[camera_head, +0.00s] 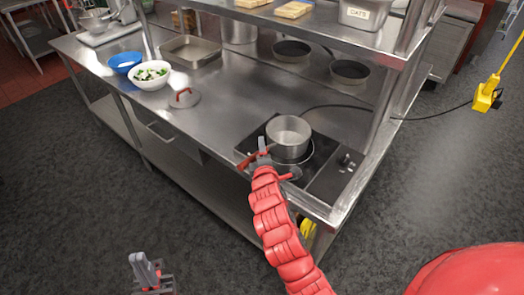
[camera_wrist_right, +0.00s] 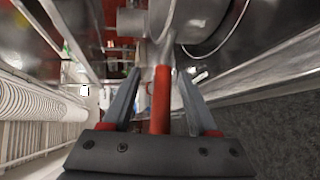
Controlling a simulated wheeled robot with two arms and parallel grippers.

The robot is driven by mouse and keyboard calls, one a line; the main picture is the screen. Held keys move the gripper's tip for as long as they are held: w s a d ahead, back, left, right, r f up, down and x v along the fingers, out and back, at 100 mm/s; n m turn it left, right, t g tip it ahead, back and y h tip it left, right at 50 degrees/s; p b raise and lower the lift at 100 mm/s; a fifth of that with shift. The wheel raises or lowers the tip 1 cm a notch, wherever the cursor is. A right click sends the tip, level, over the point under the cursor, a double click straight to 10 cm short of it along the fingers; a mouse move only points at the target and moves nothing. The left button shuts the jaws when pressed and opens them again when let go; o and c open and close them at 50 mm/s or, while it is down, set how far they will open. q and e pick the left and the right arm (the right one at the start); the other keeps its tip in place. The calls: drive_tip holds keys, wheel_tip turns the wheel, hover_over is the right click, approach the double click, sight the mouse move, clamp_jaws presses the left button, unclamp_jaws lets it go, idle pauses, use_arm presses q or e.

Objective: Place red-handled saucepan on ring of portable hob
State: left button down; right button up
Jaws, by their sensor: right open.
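The grey saucepan (camera_head: 288,137) sits upright over the rear part of the black portable hob (camera_head: 325,180); I cannot tell if its base rests flat on a ring. My right gripper (camera_head: 262,152) is at the pan's near side. In the right wrist view, the red handle (camera_wrist_right: 161,98) runs between the open fingers of that gripper (camera_wrist_right: 158,95), with space on both sides. The pan's base is partly hidden in the head view. My left gripper (camera_head: 147,270) is low at the bottom left, over the floor, away from the pan; its finger gap is unclear.
Two dark pans (camera_head: 350,71) stand at the back under a shelf (camera_head: 330,25).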

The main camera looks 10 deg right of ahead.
drive_tip(key=p+v, duration=0.3)
drive_tip(key=v, duration=0.9)
drive_tip(key=shift+p, duration=0.35)
